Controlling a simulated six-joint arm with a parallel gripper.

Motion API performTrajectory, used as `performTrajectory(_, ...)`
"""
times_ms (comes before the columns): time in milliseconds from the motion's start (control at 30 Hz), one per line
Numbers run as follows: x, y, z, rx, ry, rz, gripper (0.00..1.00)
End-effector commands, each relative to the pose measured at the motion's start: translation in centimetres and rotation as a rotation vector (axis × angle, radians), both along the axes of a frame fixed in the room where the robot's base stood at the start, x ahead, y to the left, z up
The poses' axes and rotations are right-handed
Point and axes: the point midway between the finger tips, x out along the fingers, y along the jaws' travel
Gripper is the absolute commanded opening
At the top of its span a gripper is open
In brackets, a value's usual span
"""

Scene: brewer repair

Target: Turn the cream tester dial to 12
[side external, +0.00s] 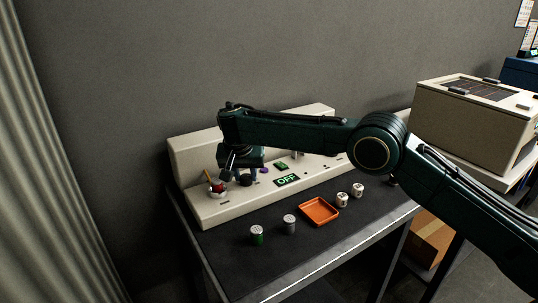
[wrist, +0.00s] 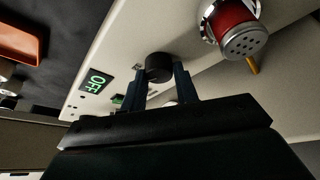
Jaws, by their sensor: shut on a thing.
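The cream tester (side external: 212,212) is a long cream console on the dark bench against the wall. Its green display (side external: 287,180) reads OFF, and the display also shows in the wrist view (wrist: 96,83). A round black dial (wrist: 158,66) stands out from its sloped face. The dial shows in the side view too (side external: 247,180), partly behind my gripper. My gripper (wrist: 164,75) has its two dark blue fingers on opposite sides of the dial, shut on it. Dial markings cannot be read in either view.
A red part with a perforated silver cap (wrist: 240,35) sits on the tester beside the dial, near an orange-yellow stick (side external: 208,176).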

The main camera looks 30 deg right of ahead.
Motion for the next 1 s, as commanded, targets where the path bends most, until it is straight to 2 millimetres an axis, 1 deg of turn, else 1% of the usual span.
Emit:
performTrajectory(133, 0.0, 0.1, 0.0, 0.0, 0.002, 0.003, 0.07)
performTrajectory(167, 0.0, 0.1, 0.0, 0.0, 0.002, 0.003, 0.34)
performTrajectory(200, 0.0, 0.1, 0.0, 0.0, 0.002, 0.003, 0.42)
performTrajectory(267, 0.0, 0.0, 0.0, 0.0, 0.002, 0.003, 0.52)
performTrajectory(667, -0.1, 0.1, 0.3, 0.0, 0.0, 0.002, 0.52)
performTrajectory(767, -0.2, 0.2, 0.7, 0.0, -0.002, 0.003, 0.52)
performTrajectory(1000, -0.8, 0.8, 2.7, 0.0, -0.001, 0.002, 0.52)
